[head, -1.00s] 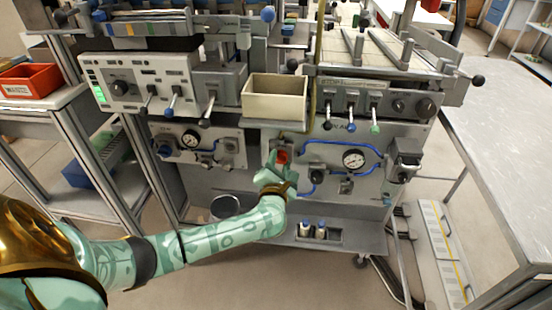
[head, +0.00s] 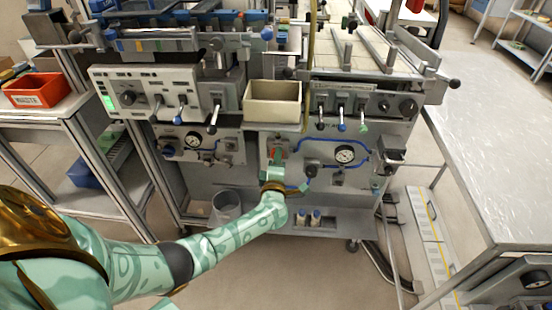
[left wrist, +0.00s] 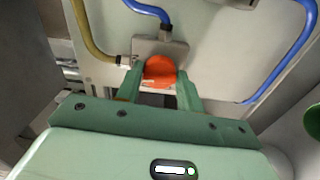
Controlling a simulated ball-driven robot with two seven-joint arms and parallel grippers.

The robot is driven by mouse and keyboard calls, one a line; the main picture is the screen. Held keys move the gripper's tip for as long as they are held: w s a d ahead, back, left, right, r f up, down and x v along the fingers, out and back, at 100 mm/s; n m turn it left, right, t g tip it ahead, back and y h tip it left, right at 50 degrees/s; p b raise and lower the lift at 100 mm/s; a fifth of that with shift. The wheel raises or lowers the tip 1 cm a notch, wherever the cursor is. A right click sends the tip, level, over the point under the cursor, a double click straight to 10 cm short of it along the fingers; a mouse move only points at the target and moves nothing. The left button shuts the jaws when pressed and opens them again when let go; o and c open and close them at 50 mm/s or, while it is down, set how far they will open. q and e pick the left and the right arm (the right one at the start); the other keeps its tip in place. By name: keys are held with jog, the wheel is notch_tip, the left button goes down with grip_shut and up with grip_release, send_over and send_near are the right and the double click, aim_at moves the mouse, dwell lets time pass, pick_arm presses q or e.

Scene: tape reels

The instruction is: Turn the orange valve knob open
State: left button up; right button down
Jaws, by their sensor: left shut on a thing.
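The orange valve knob (left wrist: 160,70) shows in the left wrist view between the two green fingers of my left gripper (left wrist: 158,84). It sits below a grey fitting (left wrist: 165,48) on the pale panel. In the head view the knob is mostly hidden; an orange-red bit of it (head: 280,152) shows just above my left gripper (head: 276,162). The left gripper is shut on the knob, with a finger on each side.
Blue hoses (head: 325,139) and a round gauge (head: 345,154) lie to the right of the knob on the panel. A beige bin (head: 272,103) sits above it. Small bottles (head: 315,217) stand on the shelf below. A metal table (head: 500,140) stands at the right.

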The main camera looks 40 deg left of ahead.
pick_arm(q)
jog(key=shift+d+f+m, duration=0.1)
jog(key=shift+f+m, duration=0.05)
jog(key=shift+m, duration=0.45)
pick_arm(e)
jog(key=shift+w+r, duration=0.15)
jog(key=shift+r, duration=0.15)
pick_arm(q)
jog(key=o, duration=1)
jog(key=shift+s+p, duration=0.1)
jog(key=shift+p, duration=0.25)
pick_arm(e)
jog(key=shift+r, duration=0.1)
pick_arm(q)
jog(key=p+v, duration=0.5)
jog(key=v, duration=1.1)
jog(key=shift+s, duration=0.15)
pick_arm(e)
jog(key=shift+t, duration=0.3)
jog(key=r, duration=0.1)
jog(key=w+r, duration=0.1)
jog(key=r, duration=0.1)
jog(key=w+r, duration=0.1)
jog(key=shift+w+r, duration=0.1)
jog(key=shift+r, duration=0.15)
